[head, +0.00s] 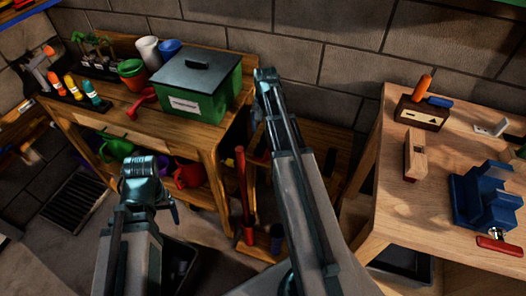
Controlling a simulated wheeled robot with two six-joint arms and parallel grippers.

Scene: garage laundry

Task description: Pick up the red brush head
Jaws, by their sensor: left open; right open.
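A small red piece (500,245) lies at the front right edge of the right workbench, in front of a blue vise-like block (487,196). It may be the red brush head, but it is too small to tell. A red scoop-like item (142,102) lies on the left bench. My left gripper (146,163) is open, in front of the left bench and apart from the red piece. My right gripper (265,74) is open, beside the green box, and far to the left of the red piece. Neither gripper visibly holds anything.
A green lidded box (205,95), pots and bottles stand on the left bench (195,132). A red pole (243,195) stands upright between the benches.

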